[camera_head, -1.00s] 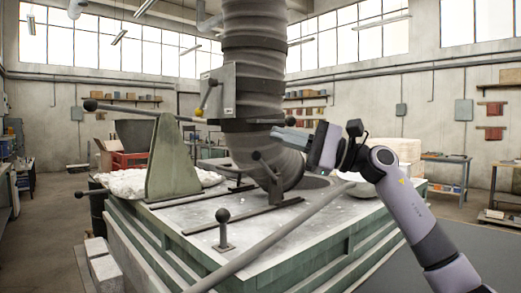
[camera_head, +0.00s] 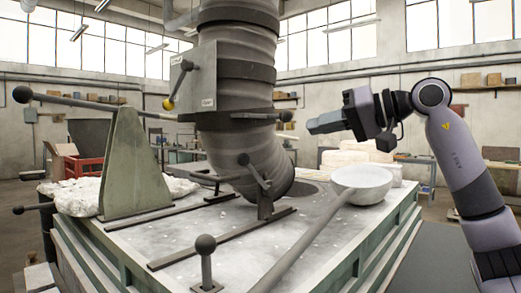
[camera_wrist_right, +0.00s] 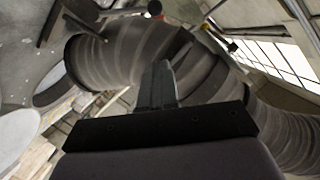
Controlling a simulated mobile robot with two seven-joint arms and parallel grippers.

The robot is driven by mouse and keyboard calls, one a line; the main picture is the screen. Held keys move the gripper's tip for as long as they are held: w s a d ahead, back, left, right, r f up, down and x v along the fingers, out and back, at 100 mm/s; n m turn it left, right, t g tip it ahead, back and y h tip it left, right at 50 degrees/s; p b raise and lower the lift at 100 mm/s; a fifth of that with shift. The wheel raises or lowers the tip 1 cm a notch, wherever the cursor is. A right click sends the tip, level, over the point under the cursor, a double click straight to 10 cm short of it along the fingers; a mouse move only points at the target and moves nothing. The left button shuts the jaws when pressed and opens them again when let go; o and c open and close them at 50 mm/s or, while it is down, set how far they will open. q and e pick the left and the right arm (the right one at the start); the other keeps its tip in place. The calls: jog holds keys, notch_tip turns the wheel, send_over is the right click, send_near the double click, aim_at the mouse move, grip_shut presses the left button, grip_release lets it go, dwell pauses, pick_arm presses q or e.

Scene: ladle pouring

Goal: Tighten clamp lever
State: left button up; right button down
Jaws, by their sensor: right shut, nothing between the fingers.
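A lever with a dark ball knob (camera_head: 257,170) stands tilted on a bracket at the foot of the big ribbed pipe (camera_head: 237,75). A dark band around the pipe carries a short handle with a ball end (camera_head: 284,116). A grey box on the pipe has a lever with a yellow knob (camera_head: 178,88). I cannot tell which of these is the clamp lever. My right gripper (camera_head: 312,126) is shut and empty, to the right of the pipe in the head view. Its closed fingers (camera_wrist_right: 158,85) point toward the pipe in the right wrist view. My left gripper is out of view.
A ladle bowl (camera_head: 361,184) sits at the table's right, its long handle running toward the front. A green upright plate (camera_head: 135,165) with a long bar stands at left. A ball-topped post (camera_head: 206,262) stands in front. The grey tabletop (camera_head: 290,235) is partly clear.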

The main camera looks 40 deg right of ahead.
jog(key=shift+w, duration=0.1)
jog(key=p, duration=0.2)
send_over(256, 176)
jog(key=s+a, duration=0.1)
jog(key=s, duration=0.3)
jog(key=shift+f, duration=2.55)
jog(key=shift+w+a, duration=0.25)
